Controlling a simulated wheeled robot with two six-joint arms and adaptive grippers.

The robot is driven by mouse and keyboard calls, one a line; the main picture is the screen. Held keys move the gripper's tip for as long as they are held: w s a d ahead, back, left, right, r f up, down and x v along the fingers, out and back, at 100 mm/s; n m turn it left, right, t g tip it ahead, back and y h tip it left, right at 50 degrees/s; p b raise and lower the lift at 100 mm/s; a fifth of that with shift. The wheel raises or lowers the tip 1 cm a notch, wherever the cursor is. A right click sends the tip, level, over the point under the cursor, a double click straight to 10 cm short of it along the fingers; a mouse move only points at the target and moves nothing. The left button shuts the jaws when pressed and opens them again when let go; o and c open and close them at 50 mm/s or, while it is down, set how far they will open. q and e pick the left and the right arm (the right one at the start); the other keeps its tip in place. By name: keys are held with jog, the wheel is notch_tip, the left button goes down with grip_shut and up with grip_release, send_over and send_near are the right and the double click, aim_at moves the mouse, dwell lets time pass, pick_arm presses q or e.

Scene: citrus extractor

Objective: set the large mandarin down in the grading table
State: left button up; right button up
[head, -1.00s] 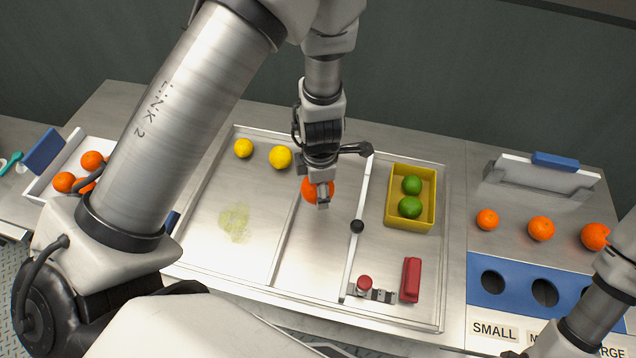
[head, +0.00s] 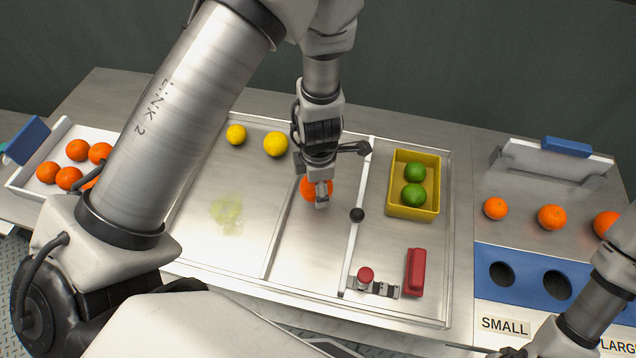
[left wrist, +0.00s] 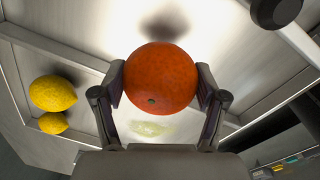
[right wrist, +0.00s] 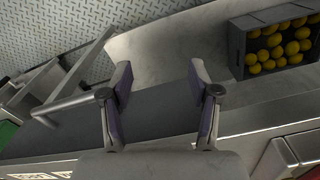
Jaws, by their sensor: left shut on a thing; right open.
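My left gripper (head: 320,192) is shut on an orange mandarin (head: 308,189) over the middle section of the steel worktop. In the left wrist view the mandarin (left wrist: 160,78) sits between both fingers, with a shadow on the steel apart from it. The grading table (head: 515,233) is at the right, with a blue panel of round holes and labels reading SMALL and, partly cut off, LARGE. Three mandarins (head: 495,208) (head: 551,217) (head: 606,225) lie in a row on it, growing larger rightward. My right gripper (right wrist: 160,80) is open and empty in the right wrist view.
A yellow bin (head: 425,208) with two limes, a red block (head: 415,272) and a thin divider (head: 364,190) stand between the held mandarin and the grading table. Two lemons (head: 236,134) (head: 275,144) lie left. A white tray (head: 65,135) holds several mandarins. A dark crate (right wrist: 238,50) holds lemons.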

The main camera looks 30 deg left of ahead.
pick_arm(q)
jog(key=shift+f, duration=0.1)
jog(key=shift+w+f+b, duration=0.1)
jog(key=shift+f+b, duration=0.45)
jog(key=shift+f, duration=0.25)
jog(key=shift+f+b, duration=0.85)
jog(key=shift+b, duration=0.15)
jog(key=o, duration=1.3)
